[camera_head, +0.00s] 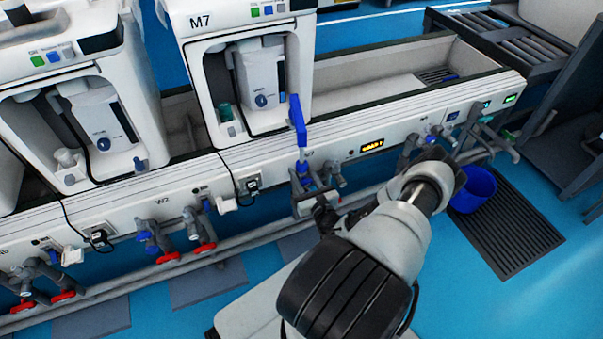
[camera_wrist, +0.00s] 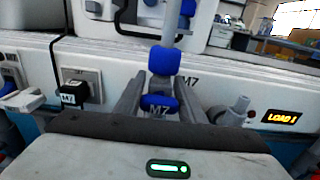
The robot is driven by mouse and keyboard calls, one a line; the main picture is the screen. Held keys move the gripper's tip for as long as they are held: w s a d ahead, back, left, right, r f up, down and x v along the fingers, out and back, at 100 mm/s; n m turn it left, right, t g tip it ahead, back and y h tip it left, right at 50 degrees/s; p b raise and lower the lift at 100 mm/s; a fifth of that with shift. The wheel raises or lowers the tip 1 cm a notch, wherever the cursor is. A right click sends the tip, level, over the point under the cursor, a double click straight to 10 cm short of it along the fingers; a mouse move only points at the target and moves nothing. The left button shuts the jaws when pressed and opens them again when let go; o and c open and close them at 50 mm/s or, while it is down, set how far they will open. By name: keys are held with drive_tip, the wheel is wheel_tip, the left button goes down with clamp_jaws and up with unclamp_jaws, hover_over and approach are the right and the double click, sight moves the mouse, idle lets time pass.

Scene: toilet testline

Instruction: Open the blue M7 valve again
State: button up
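The blue M7 valve handle (camera_wrist: 160,103) shows in the wrist view, low on the white panel beside an M7 label (camera_wrist: 188,83). My gripper (camera_wrist: 159,88) is open, one grey finger on each side of the handle; I cannot tell whether either finger touches it. A larger blue fitting (camera_wrist: 165,60) sits just above on the same pipe. In the head view my gripper (camera_head: 315,200) is at the panel below the M7 machine (camera_head: 250,65), and my arm hides part of the area to its right. The upright blue pipe piece (camera_head: 297,120) stands above it.
A socket with a black plug (camera_wrist: 75,92) is left of the gripper. An orange display (camera_wrist: 281,118) is to the right. In the head view, red-handled valves (camera_head: 205,247) line the panel at left, and a blue bucket (camera_head: 473,190) stands at right on a dark grate (camera_head: 510,235).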

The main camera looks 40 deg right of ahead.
drive_tip(key=shift+r+n+p, duration=0.2)
drive_tip(key=shift+n+p, duration=0.3)
drive_tip(key=shift+p, duration=0.05)
drive_tip(key=shift+n+p, duration=0.4)
drive_tip(key=shift+n, duration=0.1)
drive_tip(key=shift+f+n, duration=0.25)
drive_tip(key=shift+n, duration=0.35)
drive_tip(key=o, duration=1.1)
drive_tip(key=shift+c, duration=0.2)
